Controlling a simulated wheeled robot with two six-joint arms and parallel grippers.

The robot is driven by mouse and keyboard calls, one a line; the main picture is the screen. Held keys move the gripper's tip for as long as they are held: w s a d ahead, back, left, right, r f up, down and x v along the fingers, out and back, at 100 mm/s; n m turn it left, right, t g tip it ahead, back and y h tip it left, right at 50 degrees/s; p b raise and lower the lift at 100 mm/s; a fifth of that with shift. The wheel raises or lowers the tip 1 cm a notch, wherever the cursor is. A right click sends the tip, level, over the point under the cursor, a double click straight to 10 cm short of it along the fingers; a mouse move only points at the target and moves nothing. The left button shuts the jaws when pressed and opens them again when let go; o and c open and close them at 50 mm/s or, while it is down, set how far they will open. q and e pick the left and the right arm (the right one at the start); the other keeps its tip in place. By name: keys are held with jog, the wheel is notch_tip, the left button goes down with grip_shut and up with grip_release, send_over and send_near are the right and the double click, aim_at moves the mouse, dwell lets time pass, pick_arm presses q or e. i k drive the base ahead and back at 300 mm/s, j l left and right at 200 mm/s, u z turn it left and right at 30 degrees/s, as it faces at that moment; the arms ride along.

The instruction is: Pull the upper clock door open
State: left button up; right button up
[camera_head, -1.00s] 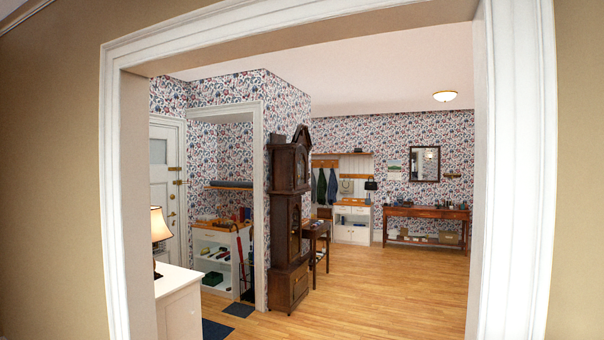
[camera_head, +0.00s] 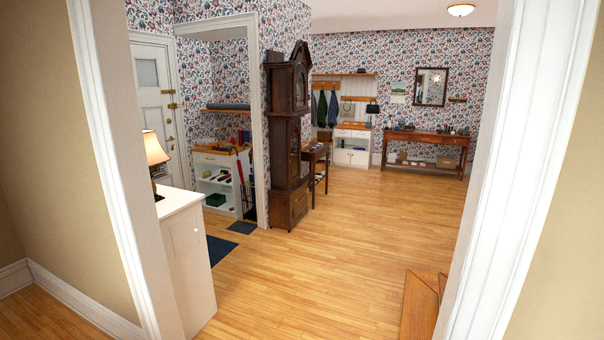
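A tall dark wooden longcase clock (camera_head: 284,140) stands against the patterned wall, left of centre and across the hall. Its upper clock door (camera_head: 300,88) is on the hood, facing right, seen at a steep angle; it looks shut, but it is too small to be sure. Neither of my grippers shows in the head view.
A white door frame (camera_head: 530,150) surrounds the opening in front of me. A white cabinet with a lamp (camera_head: 155,148) stands at left. A small dark table (camera_head: 317,170) is beside the clock. A wooden piece (camera_head: 424,305) is at the lower right. The floor between is clear.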

aim_at(300, 68)
jog(key=i, duration=6.95)
jog(key=i+l+u, duration=0.1)
jog(key=i+u, duration=0.4)
